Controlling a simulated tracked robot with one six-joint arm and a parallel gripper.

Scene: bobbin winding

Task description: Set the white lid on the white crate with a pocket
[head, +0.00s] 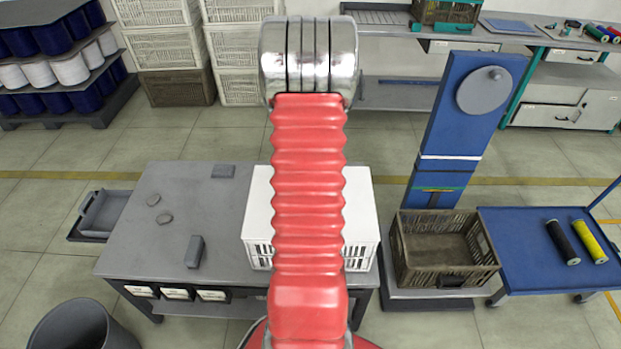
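A white crate (360,257) with slotted sides stands on the right part of the grey table. A flat white surface (362,205) covers its top; I cannot tell whether this is the separate white lid. No pocket shows on the crate sides I can see. My red arm runs upward across the middle of the crate and hides that part. My gripper is not in view, so what it holds cannot be seen.
The grey table (165,240) carries several small grey pieces; its left part is mostly clear. A brown crate (408,268) stands to the right, by a blue panel (455,120) and a blue cart (520,240). White crates (240,50) are stacked behind. A grey bin (75,330) is front left.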

